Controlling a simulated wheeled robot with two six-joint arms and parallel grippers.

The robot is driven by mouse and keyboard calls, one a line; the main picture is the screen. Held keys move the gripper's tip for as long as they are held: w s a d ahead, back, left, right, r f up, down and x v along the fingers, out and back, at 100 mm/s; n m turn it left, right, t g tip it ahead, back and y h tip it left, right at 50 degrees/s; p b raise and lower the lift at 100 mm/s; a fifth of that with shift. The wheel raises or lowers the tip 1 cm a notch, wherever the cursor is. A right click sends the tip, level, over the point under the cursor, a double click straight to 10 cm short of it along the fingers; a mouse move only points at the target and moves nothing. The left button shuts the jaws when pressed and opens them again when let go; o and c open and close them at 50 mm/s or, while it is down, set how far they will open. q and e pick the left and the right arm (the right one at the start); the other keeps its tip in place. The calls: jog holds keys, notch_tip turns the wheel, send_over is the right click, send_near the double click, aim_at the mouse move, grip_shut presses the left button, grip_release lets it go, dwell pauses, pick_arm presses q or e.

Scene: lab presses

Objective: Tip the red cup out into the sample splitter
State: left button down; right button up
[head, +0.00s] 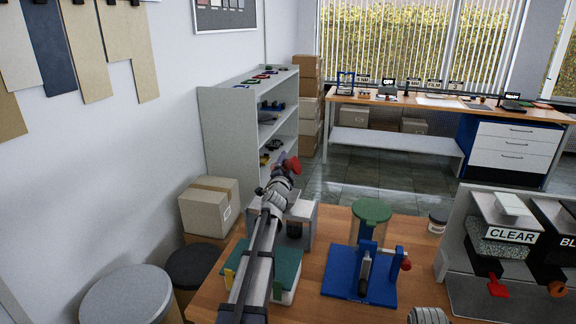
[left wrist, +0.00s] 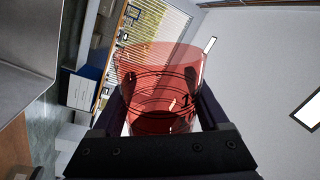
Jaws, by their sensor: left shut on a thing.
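The red cup (left wrist: 160,85) is clear red with a dark mark on its side. My left gripper (left wrist: 160,140) is shut on it, with a finger on each side. In the left wrist view the room is strongly rolled, so the cup is tilted. In the head view the cup (head: 291,165) is small and partly hidden at the end of my left arm, above the table's back edge. A blue stand with a green-topped clear cylinder (head: 370,212) and red knob is to its right. I cannot tell surely whether this is the sample splitter.
A grey bracket (head: 302,212) and a green-topped block (head: 287,268) stand on the wooden table beneath my left arm.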

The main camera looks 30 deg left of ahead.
pick_arm(q)
jog(key=shift+r, duration=0.35)
